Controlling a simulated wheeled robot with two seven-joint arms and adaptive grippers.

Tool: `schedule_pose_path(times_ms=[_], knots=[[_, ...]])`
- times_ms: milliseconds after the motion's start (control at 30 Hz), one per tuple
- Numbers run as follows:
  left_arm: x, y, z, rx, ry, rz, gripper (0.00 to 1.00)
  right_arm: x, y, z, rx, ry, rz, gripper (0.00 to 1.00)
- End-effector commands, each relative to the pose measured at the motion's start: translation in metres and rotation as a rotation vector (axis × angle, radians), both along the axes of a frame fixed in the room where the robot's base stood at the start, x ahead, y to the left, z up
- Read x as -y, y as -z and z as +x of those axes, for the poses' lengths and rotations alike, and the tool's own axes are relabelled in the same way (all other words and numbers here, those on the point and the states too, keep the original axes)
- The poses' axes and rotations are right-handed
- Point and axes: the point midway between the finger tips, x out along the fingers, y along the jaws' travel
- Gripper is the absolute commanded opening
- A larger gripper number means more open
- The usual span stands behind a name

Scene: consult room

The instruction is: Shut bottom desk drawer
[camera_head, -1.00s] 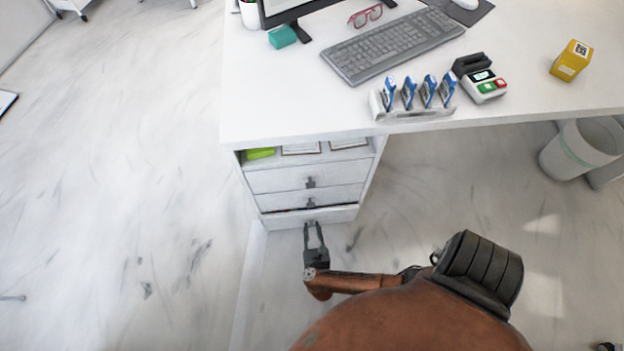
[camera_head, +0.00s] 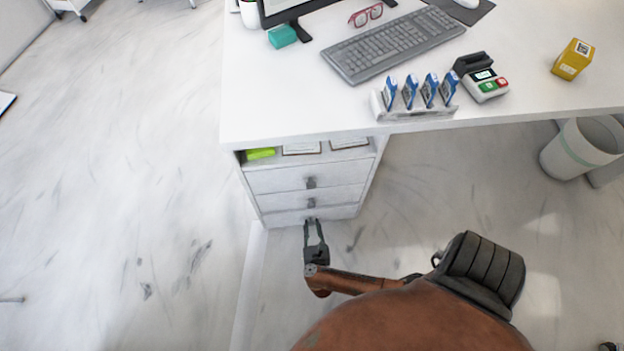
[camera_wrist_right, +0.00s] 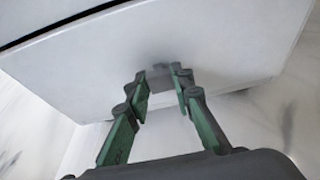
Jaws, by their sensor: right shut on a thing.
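The white desk drawer unit stands under the left end of the desk. Its bottom drawer (camera_head: 283,219) looks nearly flush with the drawers above in the head view. In the right wrist view the bottom drawer's front (camera_wrist_right: 190,50) fills the upper part, with a dark gap along its top edge at the upper left. My right gripper (camera_head: 313,224) is at the middle of this front, its fingers (camera_wrist_right: 160,85) closed on the drawer's handle, which they mostly hide. My left gripper is not in view.
The middle drawer (camera_head: 335,197) and upper drawer (camera_head: 280,181) are shut. An open shelf with a green item (camera_head: 261,153) is above them. The white desktop (camera_head: 270,100) overhangs the unit. A bin (camera_head: 575,155) stands far right.

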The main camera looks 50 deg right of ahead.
Motion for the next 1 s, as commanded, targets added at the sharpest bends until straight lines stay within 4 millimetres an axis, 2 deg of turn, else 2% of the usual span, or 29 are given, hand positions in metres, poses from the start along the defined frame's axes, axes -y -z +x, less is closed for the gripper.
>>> schedule_pose_path(times_ms=[33, 200, 700, 733, 1000], knots=[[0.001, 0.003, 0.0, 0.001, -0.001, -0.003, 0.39, -0.004, 0.001, 0.005, 0.005, -0.005, 0.012, 0.0], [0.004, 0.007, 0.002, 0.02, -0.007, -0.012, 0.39, 0.001, 0.0, 0.012, 0.005, -0.01, 0.01, 0.0], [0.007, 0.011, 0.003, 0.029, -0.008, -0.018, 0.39, 0.012, -0.002, 0.015, 0.005, -0.01, -0.002, 0.0], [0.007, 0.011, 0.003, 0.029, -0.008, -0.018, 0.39, 0.012, -0.002, 0.015, 0.005, -0.01, -0.002, 0.22], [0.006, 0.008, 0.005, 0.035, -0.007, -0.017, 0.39, 0.013, -0.001, 0.012, 0.002, -0.005, -0.002, 0.39]])
